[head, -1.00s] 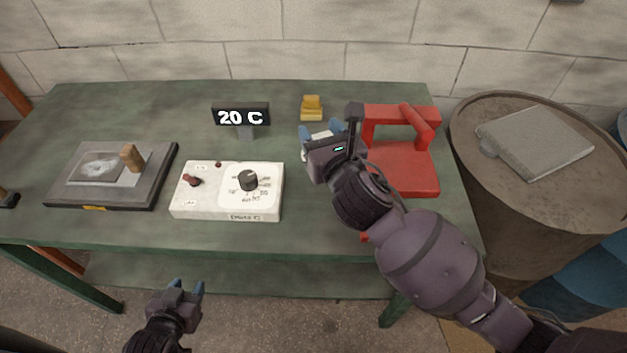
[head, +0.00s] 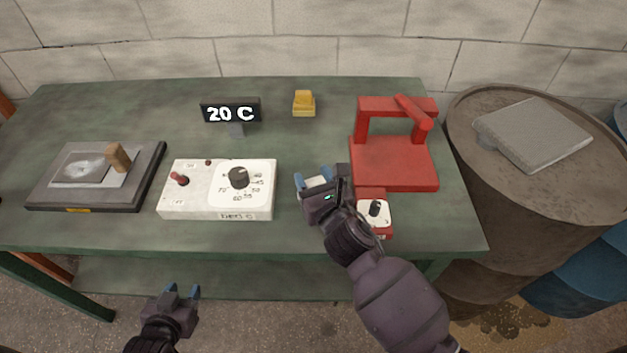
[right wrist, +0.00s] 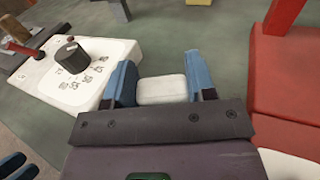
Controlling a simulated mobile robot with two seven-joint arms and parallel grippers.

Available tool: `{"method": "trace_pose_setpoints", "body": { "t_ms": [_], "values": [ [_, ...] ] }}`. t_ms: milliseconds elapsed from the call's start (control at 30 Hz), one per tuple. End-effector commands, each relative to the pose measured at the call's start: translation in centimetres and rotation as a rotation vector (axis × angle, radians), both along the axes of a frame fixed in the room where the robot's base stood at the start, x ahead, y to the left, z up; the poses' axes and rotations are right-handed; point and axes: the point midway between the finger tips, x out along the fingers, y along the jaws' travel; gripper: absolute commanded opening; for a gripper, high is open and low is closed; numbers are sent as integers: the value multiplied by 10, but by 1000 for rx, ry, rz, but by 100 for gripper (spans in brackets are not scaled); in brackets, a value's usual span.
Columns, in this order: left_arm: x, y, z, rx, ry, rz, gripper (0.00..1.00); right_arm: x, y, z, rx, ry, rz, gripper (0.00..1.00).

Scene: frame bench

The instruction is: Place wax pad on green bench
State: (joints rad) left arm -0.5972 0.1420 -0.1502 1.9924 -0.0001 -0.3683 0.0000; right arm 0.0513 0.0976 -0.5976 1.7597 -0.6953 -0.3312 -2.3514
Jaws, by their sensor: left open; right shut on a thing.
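A small white pad, which looks like the wax pad (right wrist: 163,90), is between the blue fingertips of my right gripper (right wrist: 162,76). In the head view my right gripper (head: 313,181) is shut on it over the green bench (head: 300,225), between the white control box and the red press. I cannot tell whether the pad touches the bench top. My left gripper (head: 181,291) is open and empty, in front of the bench's front edge.
The white control box (head: 200,202) is left of my right gripper, the red press (head: 395,165) right. A hotplate-like slab (head: 45,195), a "20 C" display (head: 231,111) and a yellow block (head: 304,103) are on the bench. A barrel (head: 520,190) carries a grey slab (head: 540,130).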

Motion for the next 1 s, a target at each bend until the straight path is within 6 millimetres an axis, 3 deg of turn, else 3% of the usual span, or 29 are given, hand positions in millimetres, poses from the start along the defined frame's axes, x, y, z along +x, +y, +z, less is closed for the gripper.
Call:
{"method": "trace_pose_setpoints", "body": {
  "t_ms": [433, 467, 600, 1000],
  "values": [
    [-6, 1, -7, 1, 13, 3, 43, 0, 0, -6, 0, -1, 0, 26],
    [-6, 1, -6, 1, 13, 3, 43, 0, 0, -6, -1, -1, 0, 54],
    [-6, 1, -6, 1, 14, 3, 43, 0, 0, -5, -1, -1, 0, 75],
    [-1, 1, -2, 1, 5, 0, 43, -3, -2, -2, -1, 0, 0, 76]
  ]
}}
